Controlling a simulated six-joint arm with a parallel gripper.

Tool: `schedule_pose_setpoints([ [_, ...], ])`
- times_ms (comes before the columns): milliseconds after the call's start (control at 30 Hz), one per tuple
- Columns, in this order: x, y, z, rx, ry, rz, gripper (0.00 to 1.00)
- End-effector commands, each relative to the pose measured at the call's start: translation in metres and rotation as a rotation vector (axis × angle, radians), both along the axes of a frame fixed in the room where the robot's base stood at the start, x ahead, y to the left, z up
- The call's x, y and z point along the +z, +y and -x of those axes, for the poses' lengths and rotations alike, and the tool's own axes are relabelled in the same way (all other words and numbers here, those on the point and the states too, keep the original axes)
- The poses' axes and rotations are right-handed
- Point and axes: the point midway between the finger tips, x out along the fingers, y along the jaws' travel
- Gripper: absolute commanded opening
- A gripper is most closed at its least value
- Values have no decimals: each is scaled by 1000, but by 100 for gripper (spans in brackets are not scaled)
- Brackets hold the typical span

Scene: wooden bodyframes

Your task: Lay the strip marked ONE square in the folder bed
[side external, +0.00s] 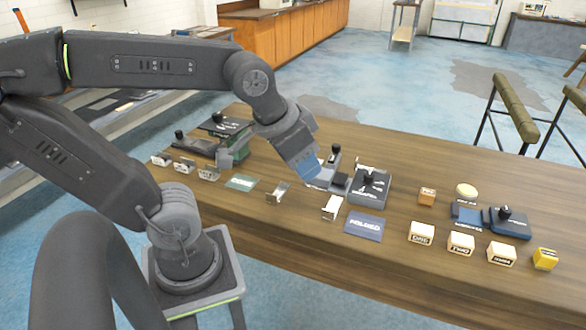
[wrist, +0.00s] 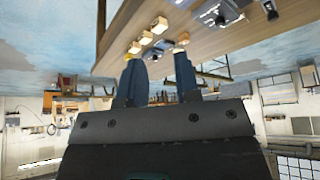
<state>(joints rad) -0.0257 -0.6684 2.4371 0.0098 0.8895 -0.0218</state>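My gripper (side external: 308,176) is above the middle of the table, beside a grey metal device (side external: 324,179) that may be the folder bed. The wrist view shows its two blue fingers spread wide (wrist: 157,58), with nothing visible between them. Part of the device is hidden behind the fingers. Several small pale pieces in holders stand along the table's left edge, including one holder (side external: 208,173) and another (side external: 278,192). Their markings are too small to read, so I cannot tell which strip is marked ONE. A white piece (side external: 332,207) stands nearer the front.
A dark blue mat (side external: 364,226), apparently lettered FOLDED, lies at the front. A dark grey block with a knob (side external: 370,187) stands behind it. Lettered cream blocks (side external: 461,244), a yellow block (side external: 545,259) and blue pads (side external: 509,223) are at right. A green-and-black press (side external: 226,126) stands at back left.

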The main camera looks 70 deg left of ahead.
Motion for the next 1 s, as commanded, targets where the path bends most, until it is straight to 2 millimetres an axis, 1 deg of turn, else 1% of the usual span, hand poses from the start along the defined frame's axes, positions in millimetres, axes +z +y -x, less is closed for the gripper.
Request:
schedule_pose_setpoints([
  [33, -3, -4, 9, -18, -6, 0, 30],
  [67, -5, -5, 13, -26, -7, 1, 30],
  [100, -6, -6, 17, -35, -8, 0, 34],
  [200, -9, -8, 21, -46, -8, -1, 35],
  [567, -8, -7, 21, -44, -8, -1, 35],
  [667, -6, -5, 16, -33, -6, 0, 35],
  [767, 0, 1, -2, 5, 3, 1, 35],
  [833, 7, 9, -23, 51, 11, 1, 35],
  [967, 15, 33, -75, 155, 29, 6, 35],
  [1000, 15, 42, -92, 187, 32, 6, 35],
])
